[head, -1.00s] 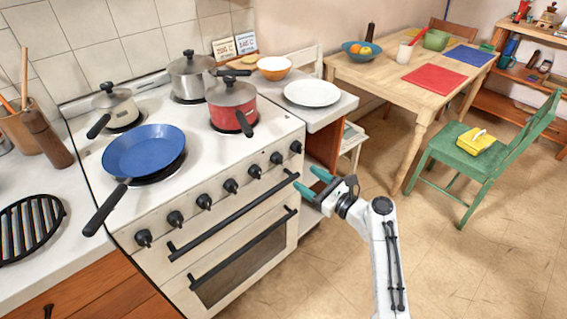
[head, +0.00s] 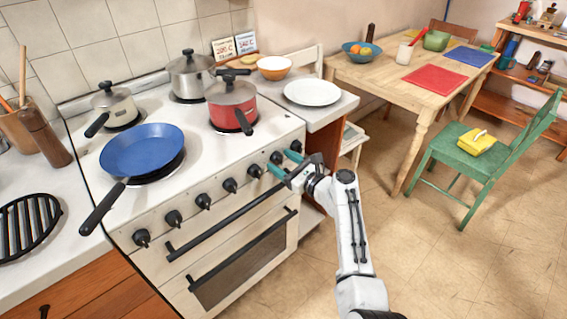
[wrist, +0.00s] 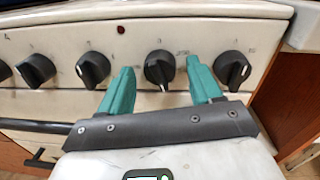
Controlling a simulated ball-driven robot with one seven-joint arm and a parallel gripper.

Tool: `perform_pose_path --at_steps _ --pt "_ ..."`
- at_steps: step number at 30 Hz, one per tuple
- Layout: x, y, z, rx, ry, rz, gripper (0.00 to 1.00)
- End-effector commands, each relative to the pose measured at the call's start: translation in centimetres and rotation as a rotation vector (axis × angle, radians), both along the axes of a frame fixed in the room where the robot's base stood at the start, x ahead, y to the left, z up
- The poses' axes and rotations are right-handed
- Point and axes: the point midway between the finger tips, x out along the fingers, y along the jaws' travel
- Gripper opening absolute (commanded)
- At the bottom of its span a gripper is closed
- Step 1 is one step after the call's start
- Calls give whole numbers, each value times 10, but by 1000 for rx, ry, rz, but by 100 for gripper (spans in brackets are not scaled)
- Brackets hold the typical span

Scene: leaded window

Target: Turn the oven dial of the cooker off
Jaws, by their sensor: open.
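The cooker (head: 225,215) is white with a row of black dials along its sloping front. My gripper (head: 279,160) is open at the right end of this row. In the wrist view its two teal fingers (wrist: 160,68) stand one on each side of the second dial from the right (wrist: 159,70), with a gap on both sides. The lettering is too small to read, so I cannot tell which dial is the oven's. Finger depth is unclear.
A black oven door handle (head: 232,215) runs below the dials, close under my gripper. A blue pan (head: 143,150) and a red pot (head: 231,105) stand on the hob. Bare floor lies right of the cooker, before the green chair (head: 490,160).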

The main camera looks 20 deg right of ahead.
Motion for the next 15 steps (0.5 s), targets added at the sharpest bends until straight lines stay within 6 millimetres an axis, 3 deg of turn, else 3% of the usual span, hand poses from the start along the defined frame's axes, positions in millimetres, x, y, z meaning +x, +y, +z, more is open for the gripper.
perform_pose_path --at_steps 2,15 --pt "0 0 0 0 0 0 63" --pt "0 0 0 0 0 0 21"
